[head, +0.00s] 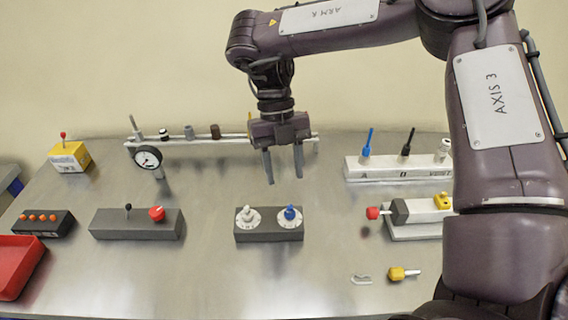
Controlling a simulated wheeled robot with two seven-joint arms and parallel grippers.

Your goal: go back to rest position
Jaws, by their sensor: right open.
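My right gripper (283,164) hangs from the raised right arm, fingers pointing down and apart, with nothing between them. It is above the table, behind and above the grey box with a white and a blue knob (268,236). I see a clear gap between the fingertips and the knobs. My left gripper is not in the head view.
The metal table (220,285) holds a gauge (148,158) on a rail, a grey box with a red knob (137,226), a white block with levers (390,172), a yellow box (69,157) and a red tray (18,262). The front middle is clear.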

